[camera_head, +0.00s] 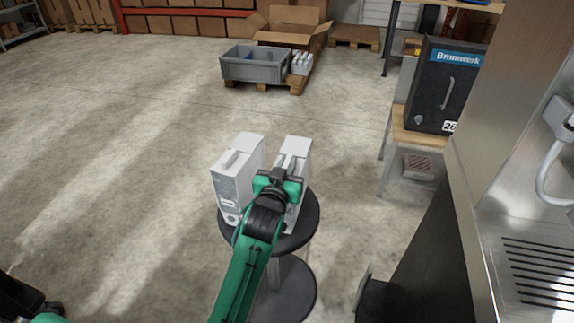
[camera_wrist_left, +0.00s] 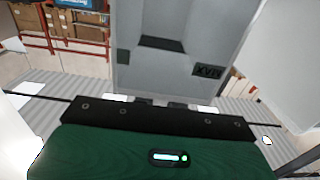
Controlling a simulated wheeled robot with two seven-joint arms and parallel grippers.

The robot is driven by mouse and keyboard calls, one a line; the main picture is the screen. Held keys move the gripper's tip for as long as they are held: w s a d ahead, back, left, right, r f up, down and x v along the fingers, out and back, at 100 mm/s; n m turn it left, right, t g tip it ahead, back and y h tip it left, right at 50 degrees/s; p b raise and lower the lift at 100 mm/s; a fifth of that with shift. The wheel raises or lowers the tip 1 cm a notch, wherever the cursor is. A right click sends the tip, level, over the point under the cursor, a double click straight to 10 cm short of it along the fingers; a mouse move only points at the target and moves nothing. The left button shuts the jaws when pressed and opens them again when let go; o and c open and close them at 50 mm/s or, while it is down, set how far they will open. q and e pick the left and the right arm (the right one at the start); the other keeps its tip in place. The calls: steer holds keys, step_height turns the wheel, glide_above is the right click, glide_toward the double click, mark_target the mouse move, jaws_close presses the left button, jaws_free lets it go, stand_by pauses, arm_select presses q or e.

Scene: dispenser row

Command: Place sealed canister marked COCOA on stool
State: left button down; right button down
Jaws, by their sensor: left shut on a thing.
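A dark round stool (camera_head: 309,219) stands in the middle of the head view. Two light grey canisters are over its seat, side by side and upright. My left gripper (camera_head: 280,178) is shut on the right canister (camera_head: 297,146); its arm hides much of that canister and whether its base touches the seat. In the left wrist view the held canister (camera_wrist_left: 180,60) fills the space before the gripper (camera_wrist_left: 160,103) and shows an upside-down MAX mark. The left canister (camera_head: 238,180) stands apart with a pale label. I cannot read COCOA on either. My right gripper is not in view.
A steel machine with a slotted tray (camera_head: 540,265) stands at the right. A grey crate (camera_head: 255,68) and open carton (camera_head: 290,35) are on a pallet at the back. The floor left of the stool is clear.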

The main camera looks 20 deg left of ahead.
arm_select(q)
steer(key=shift+f, duration=0.1)
steer(key=c, duration=1.5)
jaws_free()
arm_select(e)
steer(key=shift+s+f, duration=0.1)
arm_select(q)
steer(key=shift+o, duration=0.2)
steer(key=s, duration=1.2)
steer(key=s+a+f+g, duration=0.1)
steer(key=s+f+g, duration=0.3)
steer(key=f, duration=0.4)
steer(key=s+a+f+g, duration=0.1)
steer(key=s+f+g, duration=0.25)
steer(key=f, duration=0.45)
steer(key=s+a+f+m+g, duration=0.1)
steer(key=s+f+g, duration=0.2)
steer(key=s+f, duration=0.2)
steer(key=s+a+f+m+g, duration=0.1)
steer(key=s+f+g, duration=0.3)
steer(key=s, duration=0.7)
step_height(320, 180, down, 2)
steer(key=shift+f+h, duration=0.2)
steer(key=shift+h, duration=0.2)
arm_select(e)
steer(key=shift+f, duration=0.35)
